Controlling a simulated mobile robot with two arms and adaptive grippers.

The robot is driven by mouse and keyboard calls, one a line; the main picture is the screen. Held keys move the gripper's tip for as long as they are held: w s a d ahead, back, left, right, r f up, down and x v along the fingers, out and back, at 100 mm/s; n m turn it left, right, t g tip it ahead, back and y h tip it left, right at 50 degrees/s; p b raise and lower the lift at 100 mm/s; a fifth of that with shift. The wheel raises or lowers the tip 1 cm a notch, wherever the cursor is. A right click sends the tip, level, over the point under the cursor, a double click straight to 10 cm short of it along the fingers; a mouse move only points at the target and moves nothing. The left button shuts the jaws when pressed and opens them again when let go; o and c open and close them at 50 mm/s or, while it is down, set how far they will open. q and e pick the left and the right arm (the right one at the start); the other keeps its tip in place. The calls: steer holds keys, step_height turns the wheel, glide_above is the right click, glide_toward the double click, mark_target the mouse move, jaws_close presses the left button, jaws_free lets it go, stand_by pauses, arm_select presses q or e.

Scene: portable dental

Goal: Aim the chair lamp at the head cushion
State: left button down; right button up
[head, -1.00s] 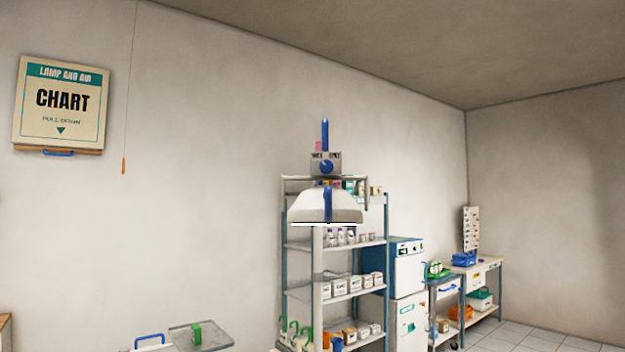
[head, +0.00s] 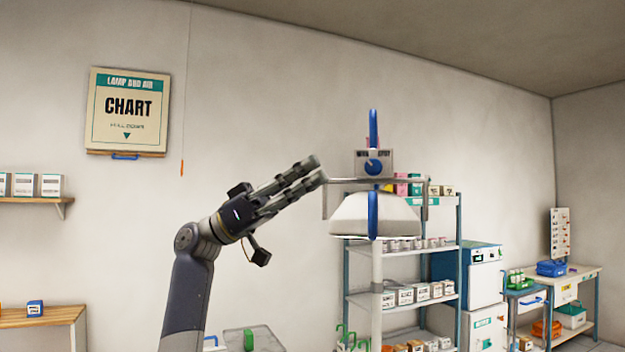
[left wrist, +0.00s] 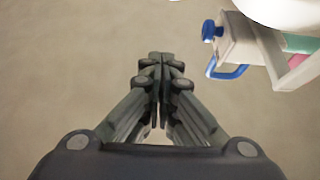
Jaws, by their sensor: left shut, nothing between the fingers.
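The chair lamp (head: 347,217) hangs in the middle of the head view, with a white shade, a blue upright handle on its front, a grey bracket and a box with a blue knob (head: 373,167) above. My left gripper (head: 318,169) is shut and empty, its tips just left of the bracket's left end; I cannot tell whether they touch. In the left wrist view the closed fingers (left wrist: 160,60) point at bare wall, and the lamp's white shade (left wrist: 285,10) and knob box are at the upper right. The head cushion and my right gripper are not in view.
A shelf rack (head: 403,297) with bottles and boxes stands behind the lamp. A chart (head: 127,110) and a thin pull cord (head: 183,110) with an orange end hang on the wall at left. A grey tray (head: 262,340) with a green item is low in front.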

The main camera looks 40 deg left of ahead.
mark_target(374, 215)
arm_select(q)
steer(key=w+p+x, duration=0.1)
steer(key=p+x, duration=0.2)
steer(key=x, duration=0.4)
step_height(374, 215, down, 6)
steer(key=b, duration=0.2)
steer(key=shift+d+m+g, duration=0.3)
steer(key=shift+m, duration=0.1)
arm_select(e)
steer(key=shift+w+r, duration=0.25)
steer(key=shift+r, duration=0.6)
